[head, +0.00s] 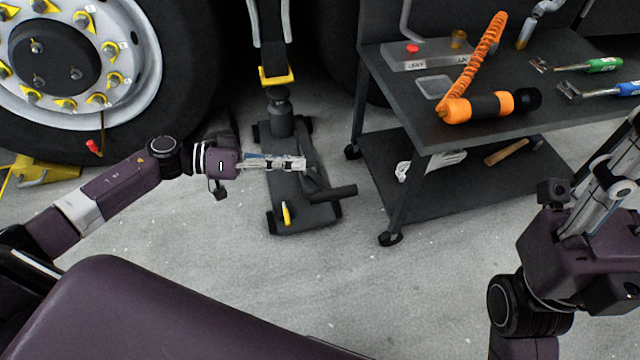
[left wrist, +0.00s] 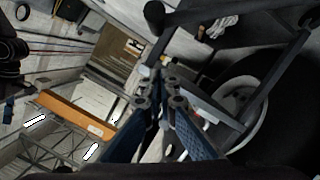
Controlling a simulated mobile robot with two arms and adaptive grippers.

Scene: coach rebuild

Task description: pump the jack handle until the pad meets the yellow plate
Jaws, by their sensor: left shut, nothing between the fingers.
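The dark floor jack (head: 300,212) stands on the floor between the wheel and the cart. Its round pad (head: 278,92) is on a short post at the far end, just under the yellow plate (head: 276,76); from this angle I cannot tell whether they touch. The jack handle (head: 334,192) is a dark bar ending in a crosswise grip, low on the jack's right side. My left gripper (head: 302,163) is shut and empty, over the jack's middle, left of the handle. Its fingers also show in the left wrist view (left wrist: 160,80).
A large wheel (head: 60,60) with yellow nut markers is at the left. A yellow chock (head: 45,170) lies below it. The floor in front is clear.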

